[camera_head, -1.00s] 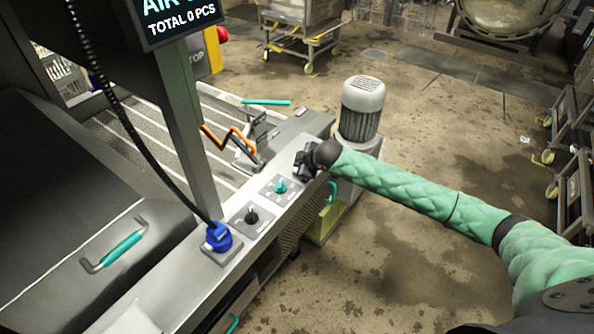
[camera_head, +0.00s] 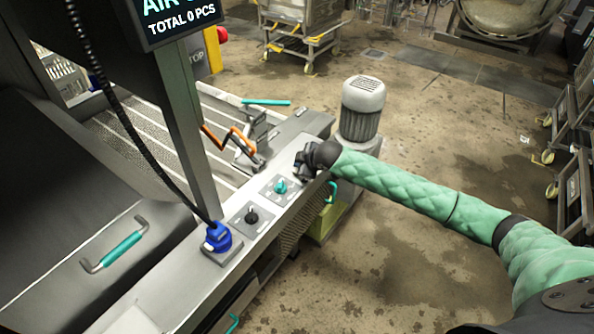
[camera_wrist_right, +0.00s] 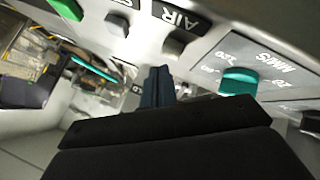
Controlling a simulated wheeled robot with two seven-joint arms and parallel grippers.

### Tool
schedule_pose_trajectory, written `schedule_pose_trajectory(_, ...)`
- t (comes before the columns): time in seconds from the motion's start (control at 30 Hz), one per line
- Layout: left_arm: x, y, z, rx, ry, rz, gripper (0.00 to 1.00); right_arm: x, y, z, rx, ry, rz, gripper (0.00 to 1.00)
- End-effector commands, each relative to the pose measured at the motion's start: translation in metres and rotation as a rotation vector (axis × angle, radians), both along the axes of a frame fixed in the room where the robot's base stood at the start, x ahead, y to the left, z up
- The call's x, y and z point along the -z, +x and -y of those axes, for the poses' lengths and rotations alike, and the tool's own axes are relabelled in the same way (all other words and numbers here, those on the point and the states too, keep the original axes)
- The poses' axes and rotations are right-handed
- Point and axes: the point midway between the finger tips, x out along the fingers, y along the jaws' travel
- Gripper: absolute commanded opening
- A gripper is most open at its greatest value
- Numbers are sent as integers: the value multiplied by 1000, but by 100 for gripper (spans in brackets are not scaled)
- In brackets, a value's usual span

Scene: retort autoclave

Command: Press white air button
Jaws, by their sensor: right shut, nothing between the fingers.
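In the right wrist view the panel shows upside down, with a black AIR label (camera_wrist_right: 180,18). Beside the label is a pale grey-white button (camera_wrist_right: 173,46), standing out from the panel. My right gripper (camera_wrist_right: 157,73) is shut and empty, its dark fingertips close to this button and slightly to its left in that view. I cannot tell whether they touch it. In the head view my right gripper (camera_head: 303,168) is at the far part of the long control ledge (camera_head: 265,212) and hides the AIR button there. My left gripper is not in view.
A teal MIN/S knob (camera_wrist_right: 240,82) is close to the AIR button; a green button (camera_wrist_right: 66,9) is farther off. Along the ledge are a black knob (camera_head: 252,217) and a blue plug (camera_head: 218,238). A motor (camera_head: 361,108) stands behind my right arm.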

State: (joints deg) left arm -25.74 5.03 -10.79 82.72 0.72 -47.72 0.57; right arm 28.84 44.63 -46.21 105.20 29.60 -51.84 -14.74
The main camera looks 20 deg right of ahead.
Motion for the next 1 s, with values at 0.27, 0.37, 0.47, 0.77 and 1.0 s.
schedule_pose_trajectory(0.27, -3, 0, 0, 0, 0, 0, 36, 7, 0, 0, 0, 0, -1, 0)
schedule_pose_trajectory(0.37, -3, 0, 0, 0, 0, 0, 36, 8, 0, 0, 1, -1, -1, 0)
schedule_pose_trajectory(0.47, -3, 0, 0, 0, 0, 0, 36, 8, 0, 0, 0, 0, 0, 0)
schedule_pose_trajectory(0.77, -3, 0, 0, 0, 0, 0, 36, 9, 0, 0, 0, 0, 0, 0)
schedule_pose_trajectory(1.0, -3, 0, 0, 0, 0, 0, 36, 11, 0, 0, 0, 0, 0, 0)
